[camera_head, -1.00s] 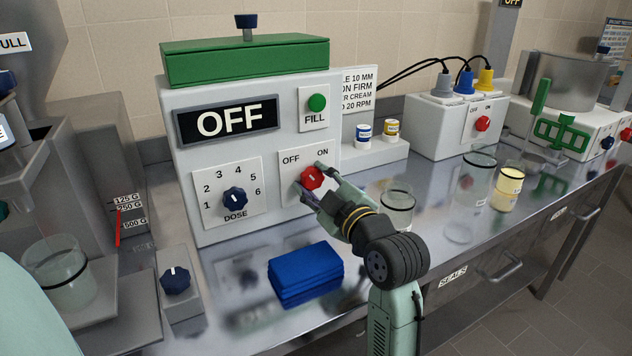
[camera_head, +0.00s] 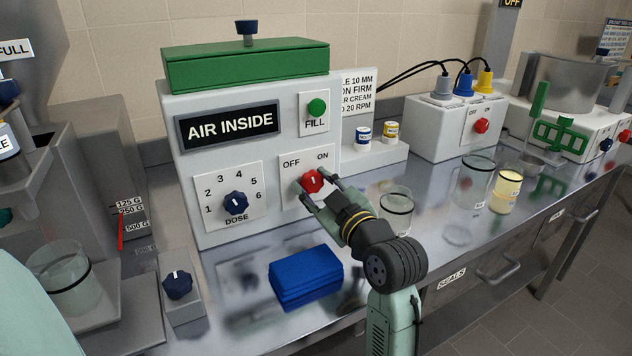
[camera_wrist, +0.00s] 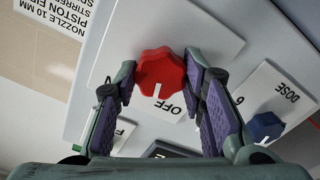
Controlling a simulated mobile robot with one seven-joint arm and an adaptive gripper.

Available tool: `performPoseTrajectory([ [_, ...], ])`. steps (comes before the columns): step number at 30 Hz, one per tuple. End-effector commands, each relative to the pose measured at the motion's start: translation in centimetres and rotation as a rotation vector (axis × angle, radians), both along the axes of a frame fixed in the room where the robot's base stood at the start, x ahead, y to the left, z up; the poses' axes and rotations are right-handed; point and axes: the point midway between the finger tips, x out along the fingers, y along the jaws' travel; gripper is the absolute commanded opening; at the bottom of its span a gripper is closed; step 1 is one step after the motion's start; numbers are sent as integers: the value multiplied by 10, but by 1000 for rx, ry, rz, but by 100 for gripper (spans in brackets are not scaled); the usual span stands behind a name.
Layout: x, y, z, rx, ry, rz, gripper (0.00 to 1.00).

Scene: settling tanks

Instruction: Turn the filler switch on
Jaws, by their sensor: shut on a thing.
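The filler is a pale box (camera_head: 180,135) with a green lid. Its display (camera_head: 228,124) reads AIR INSIDE. The filler switch is a red lobed knob (camera_head: 312,182) on a white plate marked OFF at left and ON at right. It also shows in the wrist view (camera_wrist: 160,68). My gripper (camera_head: 311,180) is shut on the knob, one finger on each side. In the head view the knob's white mark stands about upright, between OFF and ON.
A blue dose knob (camera_head: 235,203) and a green FILL button (camera_head: 316,107) are on the same face. A folded blue cloth (camera_head: 305,275) lies in front. A glass beaker (camera_head: 396,212) stands right of my gripper. A small box with a dark knob (camera_head: 178,284) is at left.

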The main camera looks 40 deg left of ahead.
Motion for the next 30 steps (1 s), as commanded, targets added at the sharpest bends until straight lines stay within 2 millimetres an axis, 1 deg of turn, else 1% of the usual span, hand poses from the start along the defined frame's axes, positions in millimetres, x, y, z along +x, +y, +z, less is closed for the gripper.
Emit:
performPoseTrajectory([
  [9, 0, 0, 1, 99, 247, 1, 9],
  [15, 0, 0, 1, 148, 361, 0, 9],
  [21, 0, 0, 1, 178, 432, 1, 9],
  [30, 0, 0, 0, 192, 465, 1, 9],
])
